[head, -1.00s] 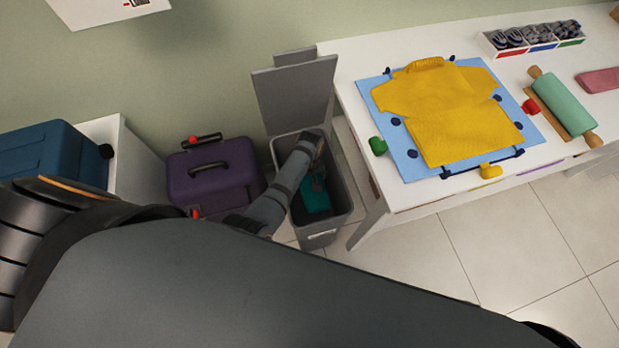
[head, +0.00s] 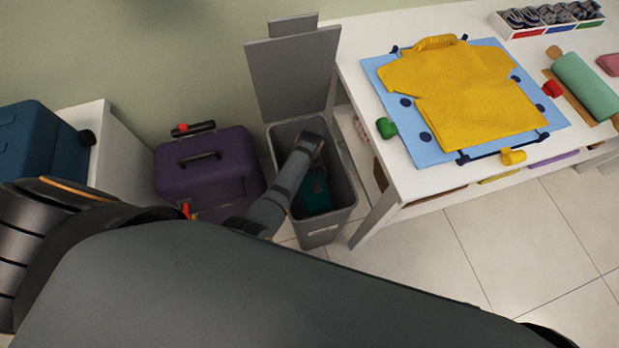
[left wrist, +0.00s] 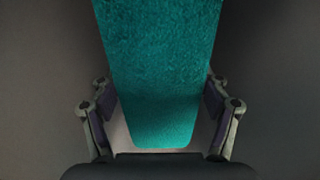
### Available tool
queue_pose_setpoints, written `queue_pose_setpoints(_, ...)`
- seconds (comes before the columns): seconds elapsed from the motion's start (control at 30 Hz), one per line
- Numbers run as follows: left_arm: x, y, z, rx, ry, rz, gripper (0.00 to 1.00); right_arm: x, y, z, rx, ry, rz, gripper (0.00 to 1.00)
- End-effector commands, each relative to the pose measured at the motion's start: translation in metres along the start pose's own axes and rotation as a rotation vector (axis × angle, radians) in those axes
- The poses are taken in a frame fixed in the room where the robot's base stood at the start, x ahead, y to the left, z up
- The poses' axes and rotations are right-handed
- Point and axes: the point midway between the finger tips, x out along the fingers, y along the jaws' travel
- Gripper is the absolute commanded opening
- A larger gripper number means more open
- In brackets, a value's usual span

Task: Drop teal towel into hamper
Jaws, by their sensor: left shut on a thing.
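The grey hamper (head: 336,222) stands on the floor left of the white table, its lid (head: 292,75) raised against the wall. My left arm reaches into its mouth from the left. The teal towel (head: 318,195) is inside the hamper opening, below the wrist. The left wrist view shows the towel (left wrist: 160,60) hanging between the two fingers of my left gripper (left wrist: 159,108), which is shut on it. In the head view the fingertips are hidden in the hamper. My right gripper is not in view.
A purple case (head: 208,170) stands just left of the hamper. The white table (head: 350,65) on the right holds a yellow shirt (head: 470,100) on a blue board and a green rolling pin (head: 585,85). A blue box (head: 40,145) sits at far left. The floor at front right is clear.

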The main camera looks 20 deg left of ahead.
Motion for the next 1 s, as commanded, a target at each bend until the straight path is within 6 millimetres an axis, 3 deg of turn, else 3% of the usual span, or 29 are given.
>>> queue_pose_setpoints(1.0,0.012,0.0,0.0,0.0,0.001,0.0,0.58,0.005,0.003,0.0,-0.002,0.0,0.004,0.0)
